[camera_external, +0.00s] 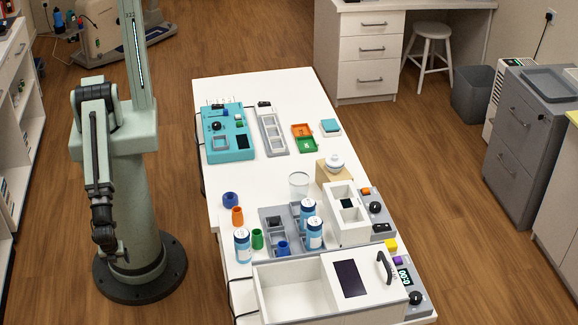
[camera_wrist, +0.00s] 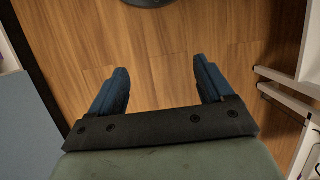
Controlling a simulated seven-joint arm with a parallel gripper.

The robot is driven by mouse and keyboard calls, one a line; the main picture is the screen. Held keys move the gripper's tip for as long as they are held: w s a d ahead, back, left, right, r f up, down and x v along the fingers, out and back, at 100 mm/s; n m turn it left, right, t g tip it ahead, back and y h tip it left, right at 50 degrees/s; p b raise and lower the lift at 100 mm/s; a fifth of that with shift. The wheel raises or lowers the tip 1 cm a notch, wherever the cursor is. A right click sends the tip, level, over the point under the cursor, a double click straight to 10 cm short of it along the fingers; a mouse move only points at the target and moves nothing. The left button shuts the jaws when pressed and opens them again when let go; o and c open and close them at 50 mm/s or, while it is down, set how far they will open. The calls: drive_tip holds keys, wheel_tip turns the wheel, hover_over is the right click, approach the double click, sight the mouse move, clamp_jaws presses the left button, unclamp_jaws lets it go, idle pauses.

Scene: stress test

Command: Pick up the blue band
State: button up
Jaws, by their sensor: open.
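A short, dark blue ring-like piece (camera_external: 230,199), which looks like the blue band, sits near the left edge of the white table in the external view. An orange tapered piece (camera_external: 237,216) stands just in front of it. Another blue piece (camera_external: 283,248) sits in the grey tray. My gripper (camera_wrist: 161,66) is open and empty in the wrist view, its two blue fingers wide apart above the wood floor. In the external view my arm hangs folded left of the table, well away from the blue piece. No blue band shows in the wrist view.
A green tapered piece (camera_external: 257,239) and several blue-and-white canisters (camera_external: 242,245) stand near the band. A grey tray (camera_external: 270,216) and an open white box (camera_external: 262,297) lie further right and in front. A teal device (camera_external: 232,154) is behind; bare table lies between.

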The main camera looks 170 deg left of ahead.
drive_tip(key=w+a+r+n+t, duration=0.1)
drive_tip(key=w+a+r+t, duration=0.2)
drive_tip(key=w+r, duration=0.9)
drive_tip(key=w+a+r+n, duration=0.2)
drive_tip(key=w+a+r, duration=0.5)
drive_tip(key=a+r, duration=0.25)
wheel_tip(320, 180, up, 24)
drive_tip(key=n, duration=0.9)
hover_over(230, 195)
drive_tip(key=w, duration=0.1)
drive_tip(key=shift+t, duration=0.3)
drive_tip(key=shift+w+d+f, duration=0.1)
drive_tip(key=shift+f, duration=6.2)
drive_tip(key=c, duration=1.1)
drive_tip(key=shift+r, duration=0.15)
